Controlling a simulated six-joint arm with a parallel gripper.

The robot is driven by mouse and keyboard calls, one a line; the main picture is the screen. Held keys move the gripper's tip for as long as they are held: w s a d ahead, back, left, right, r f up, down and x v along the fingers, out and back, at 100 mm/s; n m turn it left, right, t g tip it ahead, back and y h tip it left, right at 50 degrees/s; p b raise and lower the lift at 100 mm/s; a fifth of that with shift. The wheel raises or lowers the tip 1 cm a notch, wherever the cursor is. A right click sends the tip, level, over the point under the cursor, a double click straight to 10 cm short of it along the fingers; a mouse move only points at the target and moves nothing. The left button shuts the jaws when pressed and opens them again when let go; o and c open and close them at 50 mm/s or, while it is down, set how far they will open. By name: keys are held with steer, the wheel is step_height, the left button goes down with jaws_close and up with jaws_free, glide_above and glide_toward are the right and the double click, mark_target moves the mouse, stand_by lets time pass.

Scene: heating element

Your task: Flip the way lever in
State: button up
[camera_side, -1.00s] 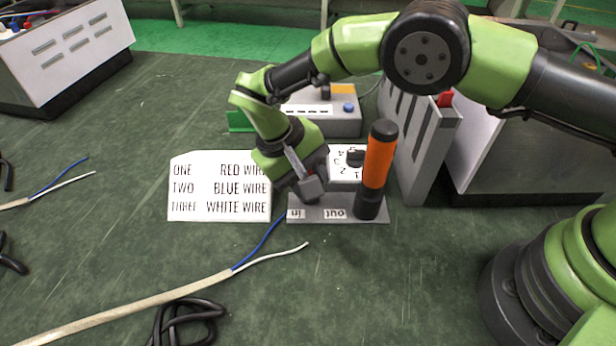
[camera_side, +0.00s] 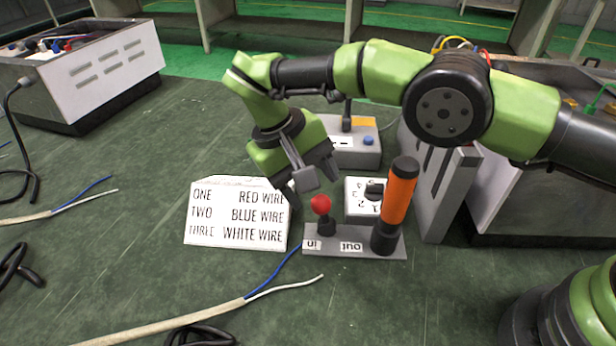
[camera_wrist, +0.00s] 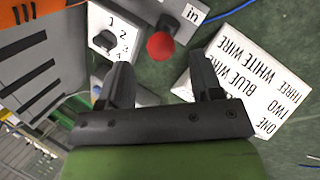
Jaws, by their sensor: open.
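A lever with a red ball knob (camera_side: 321,204) on a short black stem stands on a grey plate (camera_side: 372,253) marked "in" and "out". It is nearer the "in" label, and the labels are upside down in the side view. A thick orange handle (camera_side: 399,194) with black ends stands on the plate's right end, tilted slightly. My gripper (camera_side: 317,176) is open and empty, just above and behind the red knob. In the wrist view the red knob (camera_wrist: 160,46) lies ahead of and between the open fingers (camera_wrist: 161,70), apart from them.
A white dial box (camera_side: 362,211) sits behind the plate. A sign listing wires (camera_side: 237,216) stands left of it. A grey box with a blue button (camera_side: 368,140) is behind. A grey slotted panel (camera_side: 437,195) stands to the right. A cable (camera_side: 205,322) lies in front.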

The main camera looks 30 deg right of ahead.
steer(key=shift+a+r, duration=0.1)
steer(key=shift+r, duration=0.2)
